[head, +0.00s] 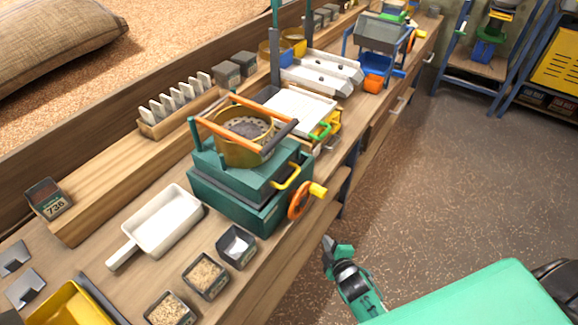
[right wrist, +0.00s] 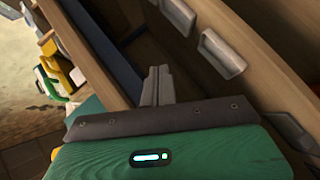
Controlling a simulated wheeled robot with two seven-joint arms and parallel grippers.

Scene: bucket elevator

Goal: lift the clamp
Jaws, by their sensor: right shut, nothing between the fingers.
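A teal sieve shaker (head: 243,190) stands on the wooden bench with a round brass sieve (head: 236,150) on top. An orange-barred frame with a dark grip, which looks like the clamp (head: 222,131), lies across the sieve. The shaker has a yellow handle and an orange wheel (head: 299,200) at its front. My right gripper (head: 328,243) is below and right of the shaker, out past the bench's front edge, and touches nothing. Its fingers (right wrist: 157,84) are shut and empty in the right wrist view. My left gripper is not in view.
A white scoop tray (head: 165,220) and small bins of grain (head: 206,276) sit left of and in front of the shaker. White trays (head: 320,75) stand behind it. Drawer handles (right wrist: 222,53) face my right gripper. The floor on the right is clear.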

